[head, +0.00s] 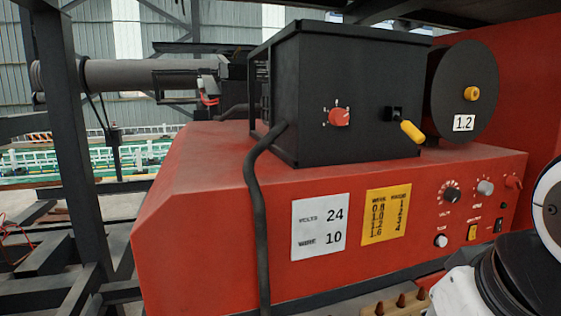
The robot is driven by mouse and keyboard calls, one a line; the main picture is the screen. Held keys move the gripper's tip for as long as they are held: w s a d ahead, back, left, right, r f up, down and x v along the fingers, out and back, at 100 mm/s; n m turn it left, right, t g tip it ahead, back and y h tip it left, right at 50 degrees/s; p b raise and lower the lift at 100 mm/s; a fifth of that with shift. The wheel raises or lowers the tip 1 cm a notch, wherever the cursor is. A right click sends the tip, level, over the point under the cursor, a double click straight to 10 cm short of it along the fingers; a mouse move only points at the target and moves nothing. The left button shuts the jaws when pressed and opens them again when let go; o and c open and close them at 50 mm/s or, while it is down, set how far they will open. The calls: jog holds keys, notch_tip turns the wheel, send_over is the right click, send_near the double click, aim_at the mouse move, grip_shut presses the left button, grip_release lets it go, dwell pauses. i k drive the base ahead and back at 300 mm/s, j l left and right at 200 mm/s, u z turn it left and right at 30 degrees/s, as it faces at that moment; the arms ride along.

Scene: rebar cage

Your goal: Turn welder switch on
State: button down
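The welder (200,220) is a large red box that fills the middle of the head view. Its front panel has, at the right, a yellow rocker-like switch (473,232) and a small black switch (498,225) beside it. Labels by them are too small to read, and I cannot tell which way either is set. Above them are a black knob (451,195), a grey knob (485,187) and a red knob (512,181). A white button or knob (441,241) sits lower left. My gripper is not in view; white and black parts of my arm show at the right edge, close to the panel.
A black feeder box (350,90) with a red dial (339,117) and yellow-tipped lever (411,131) stands on the welder, beside a black spool (470,65) marked 1.2. A black cable (258,200) hangs down the front. A wooden holder (395,309) is at the bottom.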

aim_at(513, 182)
jog(key=z, duration=1.25)
jog(key=i+l, duration=0.95)
